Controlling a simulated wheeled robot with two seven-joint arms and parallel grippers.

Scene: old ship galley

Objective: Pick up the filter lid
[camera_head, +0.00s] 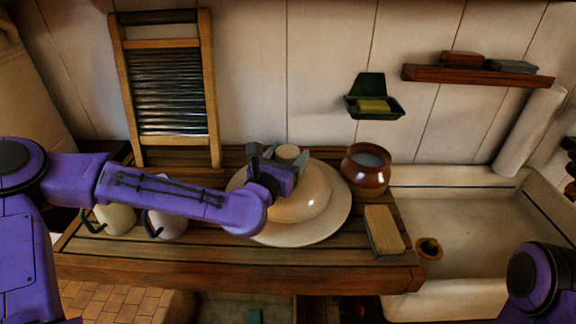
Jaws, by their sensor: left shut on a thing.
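The filter lid (308,198) is a cream, glossy dome with a pale knob on top. It is over a wide, round, pale plate (335,223) on the slatted wooden counter; I cannot tell whether it touches the plate. My left gripper (282,158) is at the knob and shut on it, coming in from the left. Its purple wrist hides the left part of the dome and plate. My right gripper is out of view; only part of my right arm shows at the lower right.
A brown pot (366,172) stands close right of the plate, with a wooden brush (384,232) in front of it. Two pale mugs (115,219) are partly behind my left arm. A washboard (170,95) leans at the back. A sink (460,215) is at the right.

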